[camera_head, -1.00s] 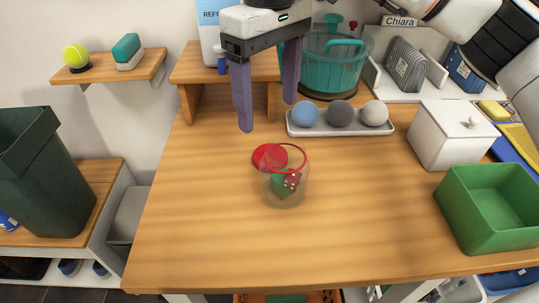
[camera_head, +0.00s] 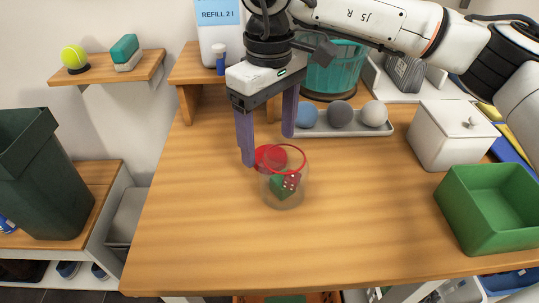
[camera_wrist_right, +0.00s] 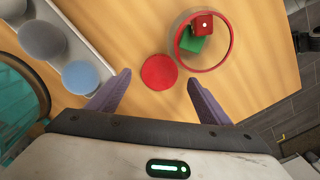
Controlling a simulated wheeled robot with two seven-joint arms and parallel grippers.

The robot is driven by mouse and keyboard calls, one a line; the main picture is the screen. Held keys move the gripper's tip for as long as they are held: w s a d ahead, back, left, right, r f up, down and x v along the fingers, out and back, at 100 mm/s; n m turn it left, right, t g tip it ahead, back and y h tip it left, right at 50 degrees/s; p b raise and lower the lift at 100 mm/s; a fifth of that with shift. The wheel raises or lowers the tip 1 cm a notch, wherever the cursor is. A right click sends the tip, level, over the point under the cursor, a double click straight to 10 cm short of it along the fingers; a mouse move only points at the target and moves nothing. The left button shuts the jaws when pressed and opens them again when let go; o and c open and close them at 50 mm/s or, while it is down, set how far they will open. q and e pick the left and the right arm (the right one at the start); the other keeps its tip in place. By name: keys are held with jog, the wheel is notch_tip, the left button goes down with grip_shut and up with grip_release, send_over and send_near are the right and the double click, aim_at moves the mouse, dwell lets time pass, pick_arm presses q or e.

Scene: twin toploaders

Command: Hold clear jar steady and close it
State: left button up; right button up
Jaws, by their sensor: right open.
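A clear jar (camera_head: 286,198) with a red rim stands upright on the table, its top open. A green block and a red die (camera_head: 292,181) with white dots lie inside it. The jar also shows in the right wrist view (camera_wrist_right: 216,65). A red round lid (camera_wrist_right: 159,72) lies on the table beside the jar; in the head view the lid (camera_head: 266,154) is partly behind the jar's rim. My right gripper (camera_head: 269,150) is open, pointing down over the table behind the jar, with the lid ahead between its fingers (camera_wrist_right: 158,92) in the wrist view. My left gripper is not in view.
A white tray (camera_head: 325,130) with a blue, a dark grey and a light grey ball stands just behind the right gripper. A white lidded box (camera_head: 450,140) and a green bin (camera_head: 490,215) stand at the right. The front of the table is clear.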

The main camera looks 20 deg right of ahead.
jog(key=shift+f, duration=1.45)
jog(key=c, duration=1.1)
